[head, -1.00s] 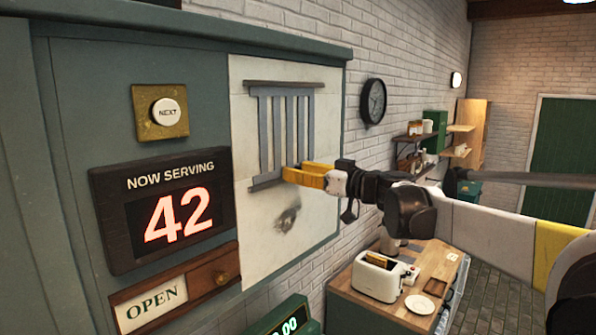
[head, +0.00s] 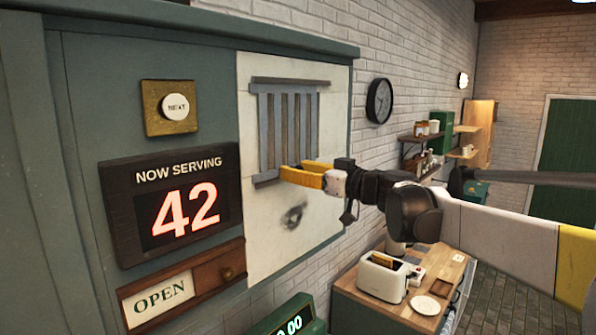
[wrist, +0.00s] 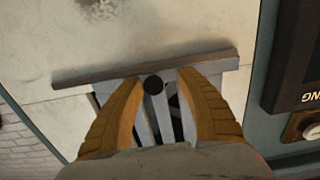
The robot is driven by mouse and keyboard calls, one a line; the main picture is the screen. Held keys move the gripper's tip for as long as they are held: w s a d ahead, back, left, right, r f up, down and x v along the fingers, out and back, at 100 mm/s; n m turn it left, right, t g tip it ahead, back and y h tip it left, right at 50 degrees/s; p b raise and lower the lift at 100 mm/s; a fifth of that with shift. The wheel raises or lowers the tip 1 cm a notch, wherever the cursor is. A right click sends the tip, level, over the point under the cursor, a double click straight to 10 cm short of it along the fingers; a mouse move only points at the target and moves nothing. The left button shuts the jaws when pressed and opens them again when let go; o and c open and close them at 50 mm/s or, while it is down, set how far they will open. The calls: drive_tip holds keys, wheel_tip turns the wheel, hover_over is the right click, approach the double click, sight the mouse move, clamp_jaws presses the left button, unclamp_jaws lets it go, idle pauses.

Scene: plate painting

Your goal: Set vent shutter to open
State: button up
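The vent shutter (head: 285,128) is a grey frame with upright bars on a pale panel. Brownish strips show between its bars in the head view. In the wrist view, its lower rail (wrist: 205,66) runs across, with bars and dark gaps beyond it. A small dark round knob (wrist: 153,84) sits by this rail. My gripper (head: 285,172) has yellow fingers and is at the shutter's lower edge. In the wrist view, my gripper (wrist: 160,82) is open, with one finger on each side of the knob. I cannot tell whether either finger touches it.
Left of the panel are a NEXT button (head: 175,107), a NOW SERVING display (head: 180,210) reading 42, and an OPEN sign (head: 160,297) with a small knob. A toaster (head: 382,276) stands on a counter below right. A clock (head: 379,101) hangs on the brick wall.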

drive_tip(key=v, duration=1.2)
drive_tip(key=shift+f, duration=0.1)
drive_tip(key=s+f+m+g+h+b, duration=0.1)
drive_tip(key=s+f+h+b, duration=0.1)
drive_tip(key=s+f+b, duration=0.65)
drive_tip(key=s+f+m+g+h+b, duration=0.15)
drive_tip(key=f+b, duration=0.35)
drive_tip(key=f, duration=0.9)
drive_tip(key=s+f+m+g+h+b, duration=0.15)
drive_tip(key=s+f+b, duration=0.35)
drive_tip(key=f, duration=0.6)
drive_tip(key=s+d+f+m+h+b, duration=0.2)
drive_tip(key=f+b, duration=0.5)
drive_tip(key=f, duration=0.5)
drive_tip(key=s+d+f+m+h+b, duration=0.2)
drive_tip(key=s+d+f+h+b, duration=0.2)
drive_tip(key=s+d+f+b, duration=0.3)
drive_tip(key=s+d+f+m+h+b, duration=0.2)
drive_tip(key=s+d+f+b, duration=0.3)
drive_tip(key=f, duration=1.2)
drive_tip(key=h+b, duration=0.1)
drive_tip(key=b, duration=0.1)
drive_tip(key=shift+s+b, duration=0.2)
drive_tip(key=shift+b, duration=0.2)
